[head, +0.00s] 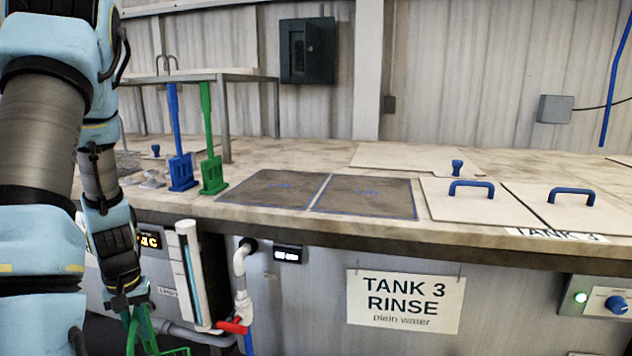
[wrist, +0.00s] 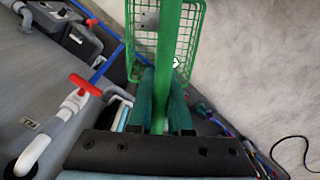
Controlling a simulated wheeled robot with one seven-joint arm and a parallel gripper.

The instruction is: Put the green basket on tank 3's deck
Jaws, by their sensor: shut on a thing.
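My gripper (head: 138,318) hangs low at the left, in front of the tank fronts and below deck height. In the wrist view my gripper (wrist: 163,90) is shut on the green handle of the green basket (wrist: 143,44). In the head view only a bit of the basket (head: 180,350) shows at the bottom edge; the rest is cut off. Tank 3's deck (head: 395,222) is the pale worktop above the TANK 3 RINSE sign (head: 405,300). Two dark, blue-outlined areas (head: 262,189) (head: 365,198) lie on it.
A blue slotted tool (head: 182,172) and a green one (head: 212,175) stand left of the dark areas. Lids with blue handles (head: 472,210) (head: 585,212) cover the right. A pipe with a red valve handle (head: 232,328) sticks out near my gripper. A raised shelf (head: 205,75) stands behind.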

